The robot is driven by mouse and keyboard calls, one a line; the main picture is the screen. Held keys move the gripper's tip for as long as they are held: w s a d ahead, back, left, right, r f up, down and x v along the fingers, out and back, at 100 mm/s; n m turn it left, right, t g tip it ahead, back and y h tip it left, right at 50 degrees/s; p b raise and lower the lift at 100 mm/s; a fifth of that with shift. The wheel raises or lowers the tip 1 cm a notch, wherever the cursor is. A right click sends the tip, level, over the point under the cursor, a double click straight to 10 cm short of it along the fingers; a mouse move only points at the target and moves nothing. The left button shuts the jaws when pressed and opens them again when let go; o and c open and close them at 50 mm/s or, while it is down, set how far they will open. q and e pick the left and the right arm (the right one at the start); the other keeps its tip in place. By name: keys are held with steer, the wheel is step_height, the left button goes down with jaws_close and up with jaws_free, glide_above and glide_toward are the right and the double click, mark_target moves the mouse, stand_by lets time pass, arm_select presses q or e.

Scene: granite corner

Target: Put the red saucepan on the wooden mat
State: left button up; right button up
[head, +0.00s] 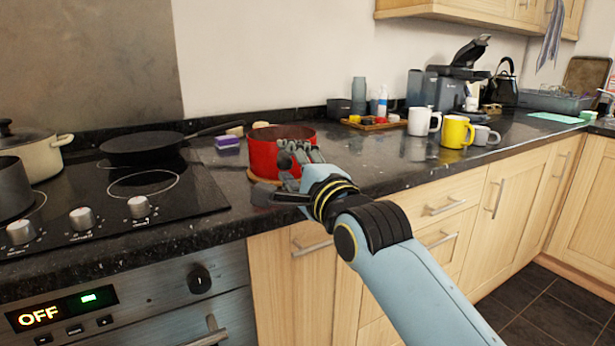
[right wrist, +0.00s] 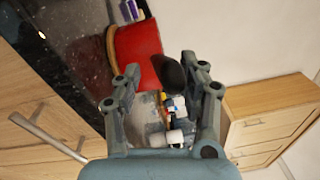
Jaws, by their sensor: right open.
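The red saucepan (head: 262,158) stands upright on the counter to the right of the hob. The tan rim of the wooden mat (head: 258,181) shows under its near left side, so the pan appears to rest on it; the rest of the mat is hidden. My right gripper (head: 287,165) is in front of the pan, partly covering it. In the right wrist view the red saucepan (right wrist: 139,48) is ahead of the open jaws (right wrist: 163,90), with its black handle (right wrist: 168,70) near the space between the fingers. I cannot tell whether they touch. My left gripper is out of view.
A black frying pan (head: 142,146) and a cream pot (head: 35,150) stand on the hob. A white mug (head: 420,122) and a yellow mug (head: 455,132) stand to the right. The counter between saucepan and mugs is clear.

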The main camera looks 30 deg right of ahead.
steer(key=s, duration=0.9)
steer(key=s+f+n+g, duration=0.3)
steer(key=f, duration=0.9)
steer(key=s+f+n+g, duration=0.3)
steer(key=f+n, duration=0.1)
steer(key=f, duration=0.9)
steer(key=s+f+n+g, duration=0.2)
steer(key=s+f+n, duration=0.1)
steer(key=f, duration=0.9)
steer(key=s+d+f+n+g, duration=0.3)
steer(key=s+f+n+g, duration=0.1)
steer(key=s+f, duration=1)
steer(key=s+d+f+n+g, duration=0.1)
steer(key=s+f+n+g, duration=0.1)
steer(key=s, duration=0.5)
steer(key=s+d+f+n+g, duration=0.2)
steer(key=s+f, duration=0.1)
steer(key=s, duration=0.5)
steer(key=s+d+f+n+g, duration=0.1)
steer(key=s+f+n, duration=0.1)
steer(key=s, duration=0.6)
steer(key=shift+d+f+n+g, duration=0.25)
steer(key=shift+f+n+g, duration=0.15)
steer(key=shift+f, duration=0.45)
